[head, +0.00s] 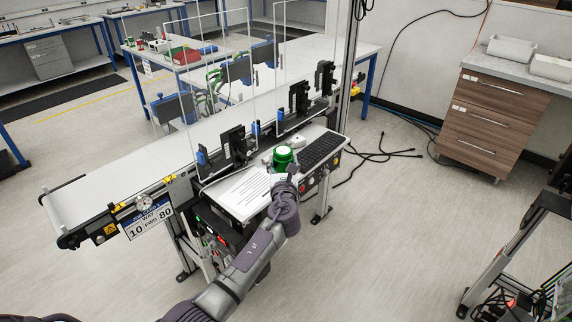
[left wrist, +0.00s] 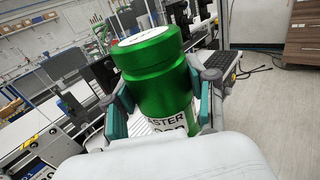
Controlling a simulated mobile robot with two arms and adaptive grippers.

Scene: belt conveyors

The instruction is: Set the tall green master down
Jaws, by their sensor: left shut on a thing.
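The tall green master (head: 283,156) is a shiny green cylinder with a wider, pale-topped cap. In the left wrist view the green master (left wrist: 155,78) fills the middle, with a white label partly reading "STER" low on its side. My left gripper (head: 287,172) is shut on it, with a teal pad on each side of its body. The master is roughly upright over the small side shelf with the keyboard. Its lower end is hidden, so I cannot tell whether it touches the shelf. My right gripper is not in view.
A printed white sheet (head: 243,194) lies left of the master. The belt conveyor (head: 130,180), with clear panels and black sensor brackets (head: 238,146), runs behind. A drawer cabinet (head: 490,120) stands right.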

